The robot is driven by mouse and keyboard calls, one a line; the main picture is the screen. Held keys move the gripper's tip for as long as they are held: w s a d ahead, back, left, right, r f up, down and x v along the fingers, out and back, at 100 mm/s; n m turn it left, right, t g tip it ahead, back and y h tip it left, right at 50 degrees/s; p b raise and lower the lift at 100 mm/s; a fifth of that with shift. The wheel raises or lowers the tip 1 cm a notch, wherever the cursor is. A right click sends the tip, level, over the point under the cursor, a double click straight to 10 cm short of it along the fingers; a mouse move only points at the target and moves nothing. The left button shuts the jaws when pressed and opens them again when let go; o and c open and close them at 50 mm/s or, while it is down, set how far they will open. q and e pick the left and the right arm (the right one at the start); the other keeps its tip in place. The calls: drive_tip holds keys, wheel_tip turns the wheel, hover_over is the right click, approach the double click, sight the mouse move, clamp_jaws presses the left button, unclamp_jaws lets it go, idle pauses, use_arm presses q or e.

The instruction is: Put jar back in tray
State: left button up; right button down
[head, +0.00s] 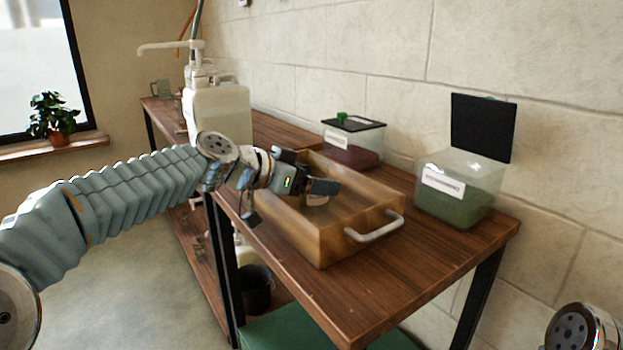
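The wooden tray (318,243) with a metal handle sits on the dark wooden table. My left gripper (322,188) reaches in from the left over the tray's left part, its dark finger above the inside. A small pale patch (317,200) shows just under the finger; it may be part of the jar, but most of it is hidden. I cannot tell whether the gripper is open or shut, or whether it touches anything. The rest of the tray's visible floor looks bare. My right gripper is out of view.
A clear box of green contents with its black lid up (457,188) stands right of the tray. A box of dark red contents (350,143) is behind. A white pump container (220,112) stands farther left. The table's front right is clear.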

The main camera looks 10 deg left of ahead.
use_arm(q)
drive_tip(key=shift+s+a+r, duration=0.25)
drive_tip(key=shift+a, duration=0.05)
drive_tip(key=b+v, duration=0.1)
drive_tip(key=v, duration=1)
